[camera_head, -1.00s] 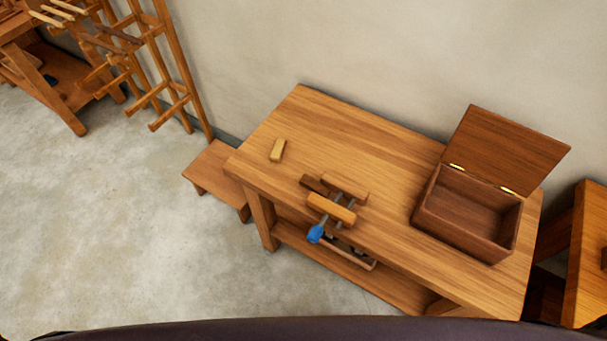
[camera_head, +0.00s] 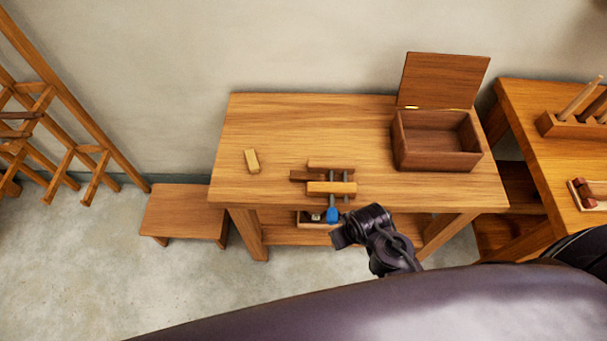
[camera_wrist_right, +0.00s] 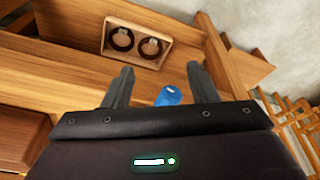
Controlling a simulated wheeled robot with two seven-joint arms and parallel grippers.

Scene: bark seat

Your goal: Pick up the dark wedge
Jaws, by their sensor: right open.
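A dark wooden piece (camera_head: 303,175), likely the dark wedge, lies on the workbench (camera_head: 300,120) at the left of a clamp (camera_head: 331,188). The clamp has two lighter wooden jaws and a blue handle (camera_head: 332,215) at the bench's front edge. Part of the dark piece is hidden by the clamp. My right gripper (camera_wrist_right: 160,85) is open and empty, with the blue handle between and beyond its fingers in the wrist view. In the head view my dark right wrist (camera_head: 375,238) is in front of the bench, below the clamp. My left gripper is not in view.
A light wooden block (camera_head: 252,161) lies on the left of the bench. An open lidded box (camera_head: 438,148) stands at the right. A tray with two dark rings (camera_wrist_right: 138,42) is on the lower shelf. A low stool (camera_head: 183,212) stands left; another table (camera_head: 550,130) stands right.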

